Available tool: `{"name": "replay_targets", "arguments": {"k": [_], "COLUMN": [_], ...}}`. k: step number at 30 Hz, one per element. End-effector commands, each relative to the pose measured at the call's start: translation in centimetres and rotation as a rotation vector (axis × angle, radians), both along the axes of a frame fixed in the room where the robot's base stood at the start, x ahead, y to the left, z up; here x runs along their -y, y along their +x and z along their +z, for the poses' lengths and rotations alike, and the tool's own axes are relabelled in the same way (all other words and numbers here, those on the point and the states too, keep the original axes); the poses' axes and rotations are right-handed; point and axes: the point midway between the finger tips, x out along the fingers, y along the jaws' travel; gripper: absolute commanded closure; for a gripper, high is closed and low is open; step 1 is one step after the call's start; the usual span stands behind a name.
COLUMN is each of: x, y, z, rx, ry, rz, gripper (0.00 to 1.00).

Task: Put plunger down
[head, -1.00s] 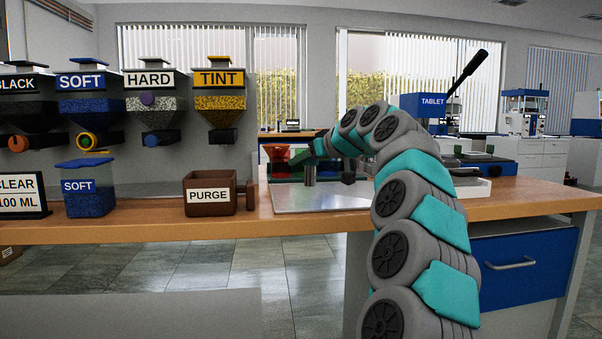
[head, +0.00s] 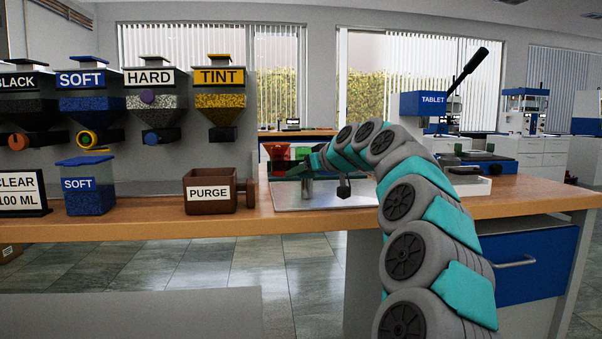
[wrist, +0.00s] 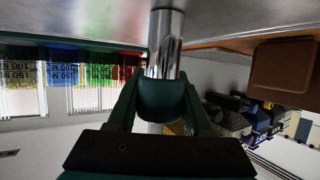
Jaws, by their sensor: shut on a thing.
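The plunger is a shiny metal cylinder (wrist: 167,45). In the head view my gripper (head: 306,171) is low over the silver plate (head: 335,203) on the bench. The plunger (head: 307,189) stands roughly upright below my gripper, over the plate's left part. Its lower end is at or very close to the plate; I cannot tell whether it touches.
The brown PURGE box (head: 209,192) stands to the left. Red and green cups (head: 278,153) are behind my gripper. A blue TABLET press (head: 432,104) and a white tray (head: 470,186) are to the right.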

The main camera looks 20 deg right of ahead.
Motion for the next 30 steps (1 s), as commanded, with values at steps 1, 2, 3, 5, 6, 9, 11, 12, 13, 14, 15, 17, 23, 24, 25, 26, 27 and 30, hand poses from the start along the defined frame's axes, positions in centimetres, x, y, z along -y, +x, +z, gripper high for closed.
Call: {"name": "replay_targets", "arguments": {"k": [1,2,3,5,6,9,11,12,13,14,15,17,23,24,25,26,27,30], "x": [0.0,0.0,0.0,0.0,0.0,0.0,0.0,0.0,0.0,0.0,0.0,0.0,0.2,0.2,0.3,0.3,0.5,0.8], "y": [0.0,0.0,0.0,0.0,0.0,0.0,0.0,0.0,0.0,0.0,0.0,0.0,-1.0,-1.4,-1.7,-2.1,-2.6,-4.3], "z": [-0.1,0.0,0.0,0.0,0.0,0.0,0.0,0.0,0.0,0.0,0.0,0.1,0.6,0.8,0.9,1.0,1.2,1.8], "rx": [0.000,0.000,0.000,0.000,0.000,0.000,0.000,0.000,0.000,0.000,0.000,0.000,0.002,0.002,0.002,0.002,0.001,0.000], "ry": [0.000,0.000,0.000,0.000,0.000,0.000,0.000,0.000,0.000,0.000,0.000,0.000,0.001,0.001,0.001,0.001,0.001,0.001], "rz": [0.000,0.000,0.000,0.000,0.000,0.000,0.000,0.000,0.000,0.000,0.000,0.000,0.001,0.001,0.001,0.001,0.001,0.001], "gripper": [0.46,0.43,0.38,0.32,0.27,0.19,0.19,0.19,0.19,0.19,0.19,0.19,0.19,0.19,0.19,0.19,0.19,0.19]}}
